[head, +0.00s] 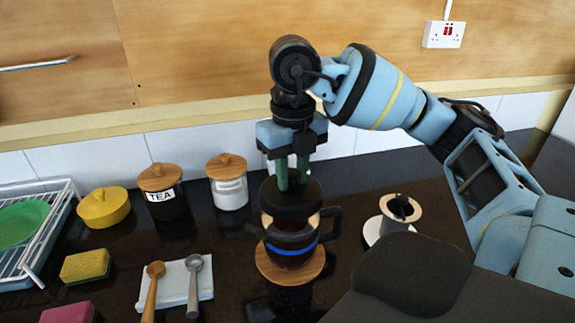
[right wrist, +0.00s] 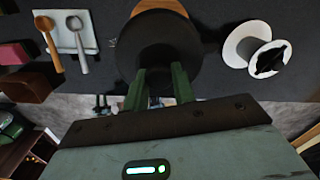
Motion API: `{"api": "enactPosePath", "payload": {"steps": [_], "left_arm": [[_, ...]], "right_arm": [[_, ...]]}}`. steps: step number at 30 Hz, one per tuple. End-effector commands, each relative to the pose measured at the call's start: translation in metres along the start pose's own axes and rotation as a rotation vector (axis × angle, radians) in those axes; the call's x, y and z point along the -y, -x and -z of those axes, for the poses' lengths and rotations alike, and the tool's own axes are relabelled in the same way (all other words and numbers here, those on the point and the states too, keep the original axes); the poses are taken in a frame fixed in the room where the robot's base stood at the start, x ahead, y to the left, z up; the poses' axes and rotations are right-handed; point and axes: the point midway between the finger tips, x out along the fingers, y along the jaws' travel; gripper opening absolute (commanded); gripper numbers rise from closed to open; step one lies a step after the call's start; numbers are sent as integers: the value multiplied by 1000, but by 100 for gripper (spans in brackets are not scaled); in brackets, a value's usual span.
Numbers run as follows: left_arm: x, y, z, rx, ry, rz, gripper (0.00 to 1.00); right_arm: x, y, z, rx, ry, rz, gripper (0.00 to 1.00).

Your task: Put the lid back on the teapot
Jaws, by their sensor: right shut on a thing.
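The teapot (head: 291,247) has a dark handle and spout and a blue band. It stands upright on a round wooden trivet (head: 263,265). The lid (head: 291,201) is a dark round disc, held roughly level over the teapot's mouth. A brownish strip shows between lid and pot; I cannot tell whether they touch. My right gripper (head: 292,183) points down with its green fingers shut on the top of the lid. In the right wrist view the lid (right wrist: 158,45) lies at the fingertips and hides most of the teapot. My left gripper is not in view.
A white spool-like holder (head: 397,213) stands right of the teapot. A TEA jar (head: 165,205) and a white jar (head: 229,190) stand near the wall.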

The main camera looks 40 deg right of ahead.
Motion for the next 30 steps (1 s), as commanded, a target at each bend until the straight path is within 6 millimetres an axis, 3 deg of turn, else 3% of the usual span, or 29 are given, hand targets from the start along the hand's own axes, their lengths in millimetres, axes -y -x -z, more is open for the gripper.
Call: {"api": "enactPosePath", "payload": {"steps": [4, 12, 30], "left_arm": [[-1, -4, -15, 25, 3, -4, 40], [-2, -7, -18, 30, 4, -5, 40], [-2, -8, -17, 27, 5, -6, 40]], "right_arm": [[0, -17, 0, -5, 1, 2, 3], [0, -32, 0, -3, 1, 1, 3], [0, -36, 0, 1, 2, 0, 3]]}}
